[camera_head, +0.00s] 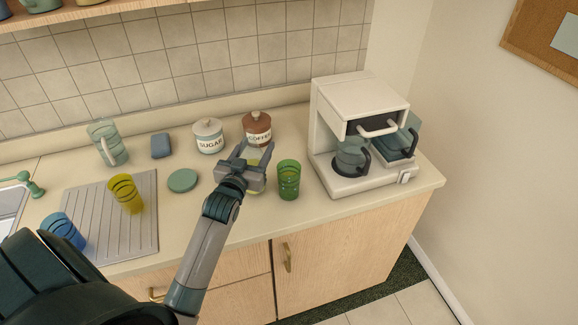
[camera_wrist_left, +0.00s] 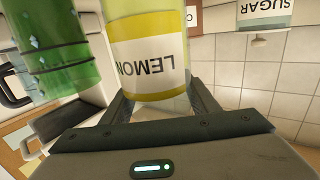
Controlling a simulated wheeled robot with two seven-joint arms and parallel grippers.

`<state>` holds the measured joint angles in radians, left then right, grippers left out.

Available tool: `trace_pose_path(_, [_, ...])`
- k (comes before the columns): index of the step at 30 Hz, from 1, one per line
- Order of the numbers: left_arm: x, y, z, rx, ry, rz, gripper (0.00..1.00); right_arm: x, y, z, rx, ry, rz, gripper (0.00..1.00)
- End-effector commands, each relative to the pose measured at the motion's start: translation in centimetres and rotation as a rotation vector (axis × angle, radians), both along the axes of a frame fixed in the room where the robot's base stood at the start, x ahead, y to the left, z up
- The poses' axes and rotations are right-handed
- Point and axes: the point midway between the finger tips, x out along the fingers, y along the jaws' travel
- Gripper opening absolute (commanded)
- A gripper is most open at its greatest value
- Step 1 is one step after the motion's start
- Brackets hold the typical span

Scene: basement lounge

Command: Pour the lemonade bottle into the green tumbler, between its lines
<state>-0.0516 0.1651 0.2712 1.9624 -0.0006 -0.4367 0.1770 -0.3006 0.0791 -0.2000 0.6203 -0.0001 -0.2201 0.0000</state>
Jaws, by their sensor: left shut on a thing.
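The lemonade bottle (camera_wrist_left: 150,45), clear with pale yellow contents and a yellow-and-white label, stands between the fingers of my left gripper (camera_wrist_left: 160,105). In the head view my left gripper (camera_head: 256,157) is shut on it and hides most of it. The bottle looks upright; I cannot tell whether its base touches the counter. The green tumbler (camera_head: 288,180) stands upright on the counter just right of the bottle, apart from it. It also shows in the wrist view (camera_wrist_left: 50,50), with darker bands around it. My right gripper is out of view.
A coffee machine (camera_head: 360,100) stands right of the tumbler. The sugar jar (camera_head: 208,137) and coffee jar (camera_head: 257,129) stand behind. A green coaster (camera_head: 183,181), blue sponge (camera_head: 161,146), pitcher (camera_head: 107,143), and yellow (camera_head: 125,194) and blue (camera_head: 62,230) tumblers are left.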

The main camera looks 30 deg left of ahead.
Motion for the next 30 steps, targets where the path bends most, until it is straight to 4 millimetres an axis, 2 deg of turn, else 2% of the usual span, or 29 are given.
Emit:
trace_pose_path(15, [0.0, 0.0, 4.8, 0.003, -0.001, 0.0, 0.15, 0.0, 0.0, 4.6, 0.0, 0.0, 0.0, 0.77])
trace_pose_path(30, [0.0, 0.0, 5.1, 0.003, -0.001, 0.0, 0.15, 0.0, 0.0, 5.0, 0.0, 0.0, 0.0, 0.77])
